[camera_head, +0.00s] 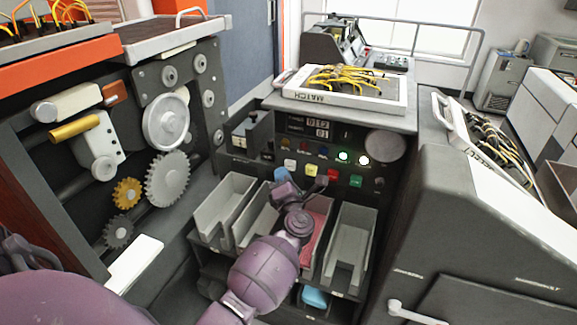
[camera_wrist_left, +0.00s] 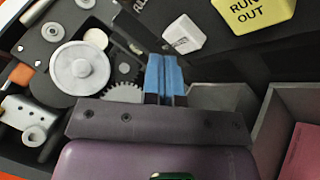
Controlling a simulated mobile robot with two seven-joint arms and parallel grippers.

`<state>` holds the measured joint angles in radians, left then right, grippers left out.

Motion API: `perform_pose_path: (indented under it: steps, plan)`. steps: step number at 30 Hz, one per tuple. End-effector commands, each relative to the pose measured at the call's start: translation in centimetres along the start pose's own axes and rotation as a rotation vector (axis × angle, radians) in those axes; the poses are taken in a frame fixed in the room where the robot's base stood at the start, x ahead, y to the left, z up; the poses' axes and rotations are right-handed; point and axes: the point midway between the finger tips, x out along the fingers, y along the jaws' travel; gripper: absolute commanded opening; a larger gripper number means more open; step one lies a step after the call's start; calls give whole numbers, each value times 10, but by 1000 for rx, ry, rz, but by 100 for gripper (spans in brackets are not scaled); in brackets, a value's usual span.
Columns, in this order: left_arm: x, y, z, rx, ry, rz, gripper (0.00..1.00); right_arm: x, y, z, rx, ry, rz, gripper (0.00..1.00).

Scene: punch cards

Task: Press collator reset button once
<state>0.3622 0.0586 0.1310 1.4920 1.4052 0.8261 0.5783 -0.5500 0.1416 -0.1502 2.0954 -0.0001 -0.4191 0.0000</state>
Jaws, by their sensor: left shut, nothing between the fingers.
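The collator's control panel (camera_head: 262,158) has a row of white, yellow, red and green buttons. The white button (camera_head: 290,165) is leftmost; its lettering is too small to read surely in the wrist view (camera_wrist_left: 183,39). The yellow button (camera_head: 312,169) reads "RUN OUT" in the wrist view (camera_wrist_left: 254,12). Which button is reset I cannot read for sure. My left gripper (camera_head: 281,174) is shut and empty, its blue fingertips just below and left of the white button. In the wrist view the fingertips (camera_wrist_left: 164,72) are apart from that button. My right gripper is out of view.
Grey card bins (camera_head: 350,245) stand below the panel, one holding pink cards (camera_head: 318,222). Gears (camera_head: 167,178) and rollers fill the open machine at left. A wired board marked "MATCH" (camera_head: 345,100) lies on top. Lit lamps (camera_head: 343,156) show above the buttons.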

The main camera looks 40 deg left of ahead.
Motion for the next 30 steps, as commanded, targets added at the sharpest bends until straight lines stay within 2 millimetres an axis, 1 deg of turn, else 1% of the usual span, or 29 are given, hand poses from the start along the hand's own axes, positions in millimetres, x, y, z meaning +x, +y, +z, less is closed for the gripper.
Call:
perform_pose_path:
  steps: [13, 30]
  plan:
    - [-4, 3, -2, 0, 0, 0, 0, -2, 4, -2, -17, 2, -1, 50]
    - [-38, 22, -20, -1, -1, 1, 0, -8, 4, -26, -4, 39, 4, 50]
